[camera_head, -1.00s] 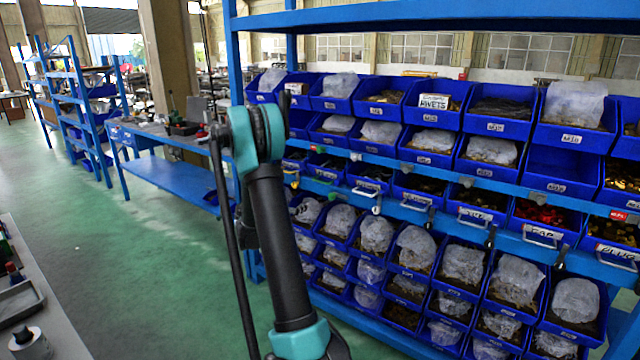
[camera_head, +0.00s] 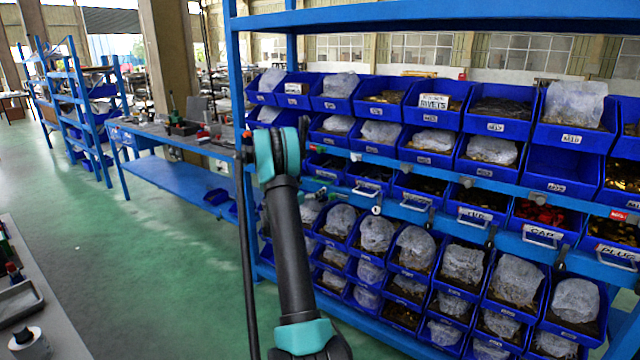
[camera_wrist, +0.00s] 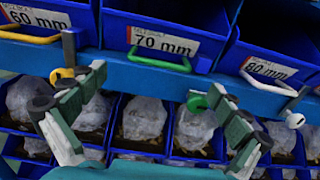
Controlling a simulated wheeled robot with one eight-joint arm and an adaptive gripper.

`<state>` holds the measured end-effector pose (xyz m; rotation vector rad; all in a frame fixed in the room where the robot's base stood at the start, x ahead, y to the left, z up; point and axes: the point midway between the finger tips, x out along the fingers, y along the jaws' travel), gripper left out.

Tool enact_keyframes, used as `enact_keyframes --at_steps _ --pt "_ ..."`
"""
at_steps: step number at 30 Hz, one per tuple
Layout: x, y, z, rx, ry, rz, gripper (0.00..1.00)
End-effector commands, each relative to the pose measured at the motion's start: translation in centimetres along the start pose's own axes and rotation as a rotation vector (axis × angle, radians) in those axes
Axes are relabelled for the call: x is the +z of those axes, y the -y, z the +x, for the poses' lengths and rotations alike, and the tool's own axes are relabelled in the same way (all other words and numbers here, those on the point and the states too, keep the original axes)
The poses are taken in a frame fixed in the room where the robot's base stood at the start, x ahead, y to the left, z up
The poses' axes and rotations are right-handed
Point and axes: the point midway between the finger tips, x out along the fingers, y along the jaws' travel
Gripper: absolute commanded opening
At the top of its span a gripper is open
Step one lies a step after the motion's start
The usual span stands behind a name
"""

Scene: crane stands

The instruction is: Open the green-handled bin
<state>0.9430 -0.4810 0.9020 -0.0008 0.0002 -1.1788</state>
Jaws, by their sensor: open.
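The green-handled bin (camera_wrist: 165,25) is a blue bin labelled 70 mm, at the top middle of the wrist view. Its green handle (camera_wrist: 158,62) runs across the front below the label, and the bin front sits at the blue shelf rail. My gripper (camera_wrist: 157,80) is open and empty. Its two fingers reach up from below, one on each side of the handle in the picture, with the tips a little lower than it. I see no contact with the handle. In the head view my arm hides part of this area.
A yellow-handled 60 mm bin (camera_wrist: 45,18) is on the left and a white-handled 80 mm bin (camera_wrist: 268,62) on the right. Green (camera_wrist: 197,102) and white (camera_wrist: 293,120) round knobs hang below the rail (camera_wrist: 140,78). Bagged-parts bins (camera_head: 375,235) fill the lower rows. Green floor (camera_head: 150,270) is open at left.

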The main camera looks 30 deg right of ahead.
Motion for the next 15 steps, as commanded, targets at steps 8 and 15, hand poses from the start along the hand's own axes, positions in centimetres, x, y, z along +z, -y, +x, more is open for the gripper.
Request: enact_keyframes --at_steps 8,15 --pt "0.0 0.0 4.5 0.0 0.0 0.0 1.0" --pt "0.0 0.0 6.0 0.0 0.0 0.001 1.0"
